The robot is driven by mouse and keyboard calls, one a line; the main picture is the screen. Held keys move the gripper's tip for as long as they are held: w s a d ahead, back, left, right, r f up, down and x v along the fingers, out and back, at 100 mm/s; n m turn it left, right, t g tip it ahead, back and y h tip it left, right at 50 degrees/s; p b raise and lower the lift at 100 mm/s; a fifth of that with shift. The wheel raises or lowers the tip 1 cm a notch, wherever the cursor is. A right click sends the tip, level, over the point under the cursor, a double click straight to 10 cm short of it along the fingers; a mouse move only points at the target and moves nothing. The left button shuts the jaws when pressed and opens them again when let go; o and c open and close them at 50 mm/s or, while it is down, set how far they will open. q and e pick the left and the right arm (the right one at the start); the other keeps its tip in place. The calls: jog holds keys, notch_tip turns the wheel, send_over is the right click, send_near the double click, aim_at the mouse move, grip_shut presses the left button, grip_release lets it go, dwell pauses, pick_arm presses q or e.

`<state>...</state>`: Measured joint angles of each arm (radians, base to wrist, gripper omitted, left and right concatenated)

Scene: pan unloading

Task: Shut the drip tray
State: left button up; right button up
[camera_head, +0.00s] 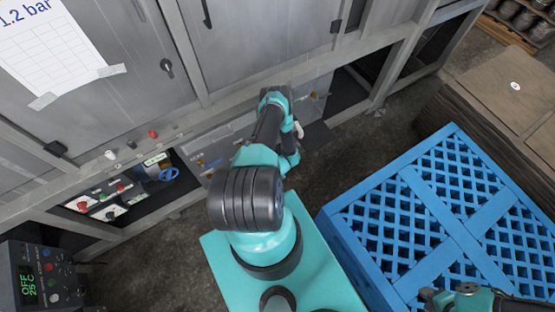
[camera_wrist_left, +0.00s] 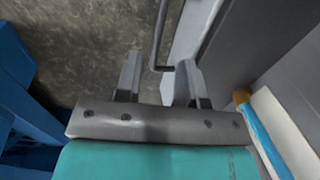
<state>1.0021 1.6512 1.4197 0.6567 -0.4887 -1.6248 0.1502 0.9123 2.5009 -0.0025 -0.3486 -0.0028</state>
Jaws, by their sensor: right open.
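A grey panel (camera_head: 222,140) in the low front of the cabinet is partly hidden behind my teal left arm; I cannot tell for sure if it is the drip tray's front. In the left wrist view a thin dark bar handle (camera_wrist_left: 158,40) stands beside a pale grey edge (camera_wrist_left: 190,32). My left gripper (camera_wrist_left: 158,68) has its fingers apart, with the handle's end at or just beyond the gap; contact is unclear. In the head view its fingers are hidden by the arm. My right gripper (camera_head: 432,294) is at the bottom right, over the blue pallet's near edge, open and away from the cabinet.
A blue lattice pallet (camera_head: 440,205) fills the right side. Brown stacked boards (camera_head: 505,95) lie behind it. A control panel with coloured knobs (camera_head: 120,190) and a blue valve wheel (camera_head: 168,174) is left of my arm. A display box (camera_head: 45,275) stands bottom left.

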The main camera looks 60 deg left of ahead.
pick_arm(q)
notch_tip(320, 180, up, 14)
jog(key=d, duration=0.2)
jog(key=shift+d+f, duration=0.25)
jog(key=shift+d, duration=0.05)
dwell(0.3)
jog(key=w+d+r+t+h, duration=0.2)
jog(key=w+d+r+h, duration=0.1)
jog(key=w+d+r, duration=1.15)
jog(key=s+d+r+n+g+h, duration=0.1)
jog(key=s+d+r+h, duration=0.1)
jog(key=d+r, duration=0.9)
notch_tip(320, 180, up, 4)
jog(key=shift+s+r+h, duration=0.1)
jog(key=shift+s+h, duration=0.15)
jog(key=shift+h, duration=0.25)
